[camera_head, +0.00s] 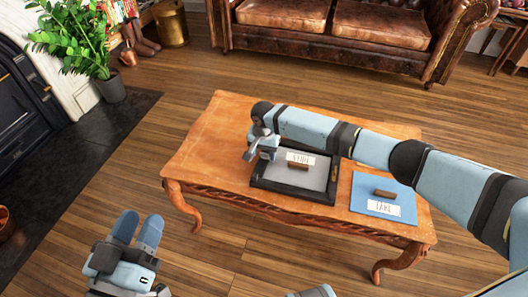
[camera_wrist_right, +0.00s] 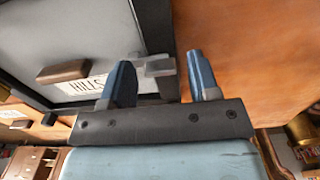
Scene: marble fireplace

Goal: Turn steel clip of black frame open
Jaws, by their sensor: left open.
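The black frame (camera_head: 293,192) lies on the wooden table, with a grey panel, a brown block and a white label inside it. The label reads HILLS in the right wrist view. The steel clip (camera_wrist_right: 158,67) is at the frame's edge in that view, between the two blue fingers of my right gripper (camera_wrist_right: 160,62). The fingers are apart, with gaps showing on both sides of the clip. In the head view my right gripper is at the frame's left side and hides that edge. My left gripper (camera_head: 136,232) is open and empty, low at the left, away from the table.
A blue board (camera_head: 360,191) with a brown block and a LAKE label lies to the right of the frame. The table's (camera_head: 212,135) left part is bare. A leather sofa (camera_head: 330,25) stands behind, and a potted plant (camera_head: 112,88) at the left.

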